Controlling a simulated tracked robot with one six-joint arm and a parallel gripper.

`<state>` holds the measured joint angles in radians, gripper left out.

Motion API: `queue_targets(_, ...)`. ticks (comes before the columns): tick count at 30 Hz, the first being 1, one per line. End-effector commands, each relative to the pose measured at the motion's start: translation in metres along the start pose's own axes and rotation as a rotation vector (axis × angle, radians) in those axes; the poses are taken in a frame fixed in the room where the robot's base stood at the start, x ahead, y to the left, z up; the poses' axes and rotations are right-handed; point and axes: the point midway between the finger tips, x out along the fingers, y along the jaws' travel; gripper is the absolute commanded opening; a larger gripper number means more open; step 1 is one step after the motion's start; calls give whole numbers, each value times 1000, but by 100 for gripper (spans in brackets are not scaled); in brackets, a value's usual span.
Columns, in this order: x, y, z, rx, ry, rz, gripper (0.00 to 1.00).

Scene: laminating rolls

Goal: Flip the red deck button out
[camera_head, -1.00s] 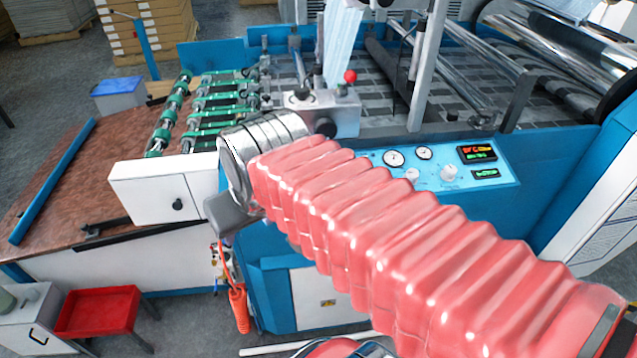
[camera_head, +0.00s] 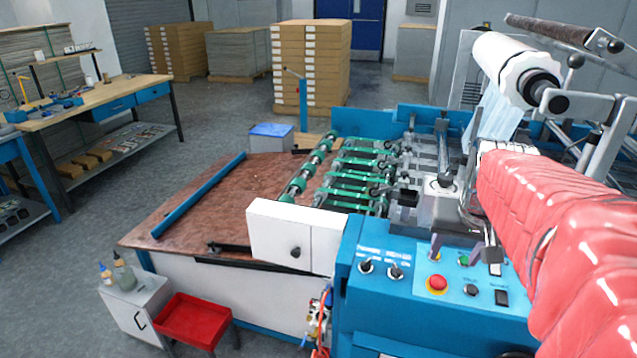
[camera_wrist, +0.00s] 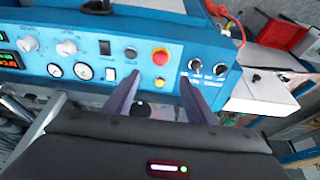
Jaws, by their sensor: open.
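The red deck button (camera_head: 437,282) is a round red mushroom head on a yellow ring, set in the blue control panel (camera_head: 400,295). In the wrist view the red button (camera_wrist: 160,57) lies just beyond the fingertips, roughly between their lines. My gripper (camera_head: 464,256) hangs above the panel, up and right of the button in the head view. In the wrist view my gripper (camera_wrist: 159,80) shows two grey-purple fingers spread apart with nothing held. The fingers look apart from the button; the exact gap is hard to tell.
Two black selector knobs (camera_head: 381,269) sit left of the button, and a black push button (camera_head: 470,290) and a rocker switch (camera_head: 502,297) sit right of it. A small yellow button (camera_wrist: 165,71) is close to it. A white box (camera_head: 295,238) stands left of the panel.

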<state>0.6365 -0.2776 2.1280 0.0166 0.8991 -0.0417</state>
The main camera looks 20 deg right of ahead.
Motion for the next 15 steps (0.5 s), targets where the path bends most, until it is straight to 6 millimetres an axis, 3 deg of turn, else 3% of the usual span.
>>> queue_targets(8, 7, 0, 0, -1, -1, 0, 50)
queue_targets(15, 36, -1, 1, -2, -4, -1, 50)
